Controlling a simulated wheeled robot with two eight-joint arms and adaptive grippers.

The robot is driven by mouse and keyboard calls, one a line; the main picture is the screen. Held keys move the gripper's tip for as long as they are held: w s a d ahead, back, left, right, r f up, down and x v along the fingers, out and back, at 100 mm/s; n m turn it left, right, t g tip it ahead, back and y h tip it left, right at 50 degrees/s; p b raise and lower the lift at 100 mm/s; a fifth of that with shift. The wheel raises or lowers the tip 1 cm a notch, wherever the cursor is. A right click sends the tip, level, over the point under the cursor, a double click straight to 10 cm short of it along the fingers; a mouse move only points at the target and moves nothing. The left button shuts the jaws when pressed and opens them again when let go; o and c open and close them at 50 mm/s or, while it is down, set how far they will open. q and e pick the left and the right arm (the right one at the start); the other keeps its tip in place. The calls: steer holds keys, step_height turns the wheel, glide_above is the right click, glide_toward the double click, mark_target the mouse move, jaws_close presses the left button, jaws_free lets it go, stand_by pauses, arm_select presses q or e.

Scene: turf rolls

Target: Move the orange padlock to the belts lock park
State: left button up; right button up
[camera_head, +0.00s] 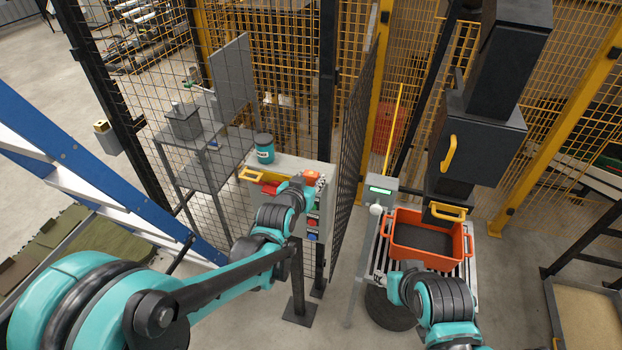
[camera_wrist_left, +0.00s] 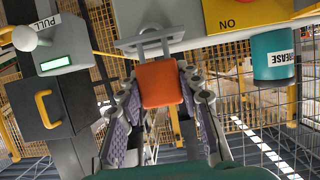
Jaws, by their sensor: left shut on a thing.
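The orange padlock (camera_head: 311,175) is at the top right of the grey control box, at the end of my left arm. In the left wrist view the padlock (camera_wrist_left: 160,84) sits between the two fingers of my left gripper (camera_wrist_left: 161,92), which is shut on it. A grey metal loop and bracket (camera_wrist_left: 150,42) show just beyond the padlock; I cannot tell whether they are linked. The left gripper (camera_head: 317,182) is partly hidden by my wrist in the head view. My right arm shows at bottom right, but its jaws cannot be made out. No belts label is readable.
The grey control box (camera_head: 290,168) carries red and blue parts on its side and a teal grease tub (camera_head: 264,149) on top. A mesh fence panel (camera_head: 352,160) stands right of it. Beyond are an orange crate (camera_head: 400,258) and a black machine (camera_head: 480,140).

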arm_select(q)
steer(key=shift+f+b, duration=0.75)
steer(key=shift+f, duration=0.15)
steer(key=o, duration=1.3)
steer(key=v, duration=1.2)
steer(key=shift+a, duration=0.1)
steer(key=s+a+f+n+g+y+b, duration=0.1)
steer(key=s+a+f+g+y+b, duration=0.1)
steer(key=s+a+f+b, duration=0.5)
steer(key=s+a+f+n+g+y+b, duration=0.2)
steer(key=s+a+f+g+b, duration=0.2)
steer(key=s+a+f+b, duration=0.3)
steer(key=s+f, duration=0.3)
steer(key=f, duration=0.3)
steer(key=shift+s+n, duration=0.3)
